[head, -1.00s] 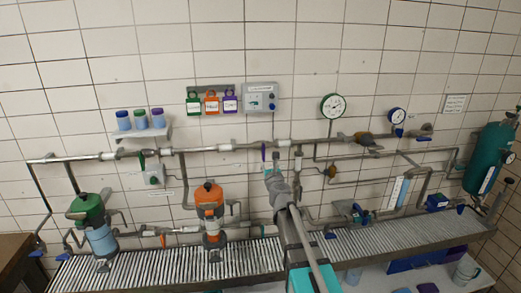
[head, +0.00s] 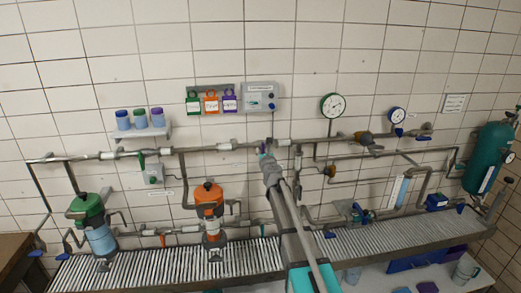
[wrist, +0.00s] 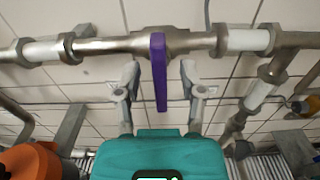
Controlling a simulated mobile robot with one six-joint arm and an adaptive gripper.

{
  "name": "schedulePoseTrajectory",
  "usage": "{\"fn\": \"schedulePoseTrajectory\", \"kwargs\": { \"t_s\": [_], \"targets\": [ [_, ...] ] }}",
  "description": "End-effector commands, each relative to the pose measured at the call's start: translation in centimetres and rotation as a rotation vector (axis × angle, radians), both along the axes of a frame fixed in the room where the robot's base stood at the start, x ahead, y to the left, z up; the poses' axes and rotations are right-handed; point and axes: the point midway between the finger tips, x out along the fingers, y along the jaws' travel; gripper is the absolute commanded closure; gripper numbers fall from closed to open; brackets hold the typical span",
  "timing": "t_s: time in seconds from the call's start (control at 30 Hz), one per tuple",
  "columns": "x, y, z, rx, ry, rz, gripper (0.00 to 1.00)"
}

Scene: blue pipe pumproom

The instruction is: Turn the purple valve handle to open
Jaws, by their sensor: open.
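The purple valve handle (wrist: 158,72) is a flat bar on the horizontal metal pipe (wrist: 110,46). In the wrist view it hangs straight down from the pipe, roughly across it. My gripper (wrist: 160,82) is open, with one finger on each side of the handle's lower part and a visible gap on both sides. I cannot tell how far the fingers reach around it in depth. In the head view my gripper (head: 268,158) is at the upper pipe and hides most of the handle.
An orange-topped vessel (head: 210,200) stands left of my arm, and a green-topped one (head: 90,215) farther left. A white pipe collar (wrist: 257,40) is right of the handle. A grated shelf (head: 170,266) runs below. The tiled wall is close behind the pipes.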

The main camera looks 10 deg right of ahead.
Motion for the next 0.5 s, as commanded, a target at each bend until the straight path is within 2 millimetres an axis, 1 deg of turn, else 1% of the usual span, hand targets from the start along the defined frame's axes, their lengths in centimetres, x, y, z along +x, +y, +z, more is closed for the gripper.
{"fn": "schedulePoseTrajectory", "kwargs": {
  "t_s": [0.03,0.2,0.33,0.5],
  "targets": [
    [1.0,0.0,0.0,0.0,0.0,0.0,0.49],
    [2.3,0.0,0.0,0.0,0.0,0.0,0.49],
    [2.7,0.0,0.0,0.0,0.0,0.0,0.49],
    [2.8,0.0,0.0,0.0,0.0,0.0,0.49]
  ]
}}
